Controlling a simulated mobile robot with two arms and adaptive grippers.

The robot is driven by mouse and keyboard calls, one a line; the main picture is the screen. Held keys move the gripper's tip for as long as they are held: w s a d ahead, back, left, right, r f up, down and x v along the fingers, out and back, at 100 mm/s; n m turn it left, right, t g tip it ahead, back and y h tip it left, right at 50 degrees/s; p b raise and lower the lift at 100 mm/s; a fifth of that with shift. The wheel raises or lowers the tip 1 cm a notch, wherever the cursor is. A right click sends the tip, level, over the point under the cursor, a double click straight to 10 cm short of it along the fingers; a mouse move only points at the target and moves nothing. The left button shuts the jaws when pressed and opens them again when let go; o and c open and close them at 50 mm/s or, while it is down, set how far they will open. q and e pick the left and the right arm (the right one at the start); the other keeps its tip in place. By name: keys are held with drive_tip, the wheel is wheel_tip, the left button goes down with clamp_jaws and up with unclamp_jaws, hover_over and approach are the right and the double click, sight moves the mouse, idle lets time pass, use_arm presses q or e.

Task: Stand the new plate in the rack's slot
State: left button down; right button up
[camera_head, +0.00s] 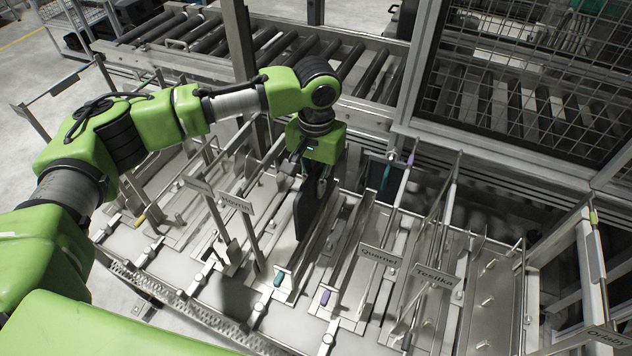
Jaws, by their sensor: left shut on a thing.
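My left gripper (317,176) points down over the middle of the rack and is shut on a dark, flat plate. The plate (308,213) hangs upright and edge-on below the fingers, among the rack's upright dividers. I cannot tell whether its lower edge touches the rack. The rack (178,268) is a pale metal bed with several narrow parallel slots. A teal tab (279,279) and a purple tab (325,297) mark slot ends in front of the plate. My right gripper is not in view.
Name signs stand on posts, among them Quamet (379,258) and Tesijka (434,277), right of the plate. Thin upright posts rise around the gripper. A roller conveyor (285,48) and a mesh guard (530,75) stand behind. Open floor (30,80) lies at the far left.

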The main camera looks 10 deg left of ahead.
sight(316, 208)
use_arm(q)
wheel_tip(316, 208, down, 2)
drive_tip(key=shift+f+b, duration=0.8)
drive_tip(key=shift+f, duration=2.2)
drive_tip(key=shift+f, duration=0.25)
drive_tip(key=c, duration=2.1)
unclamp_jaws()
drive_tip(key=shift+c, duration=0.2)
drive_tip(key=shift+f, duration=0.1)
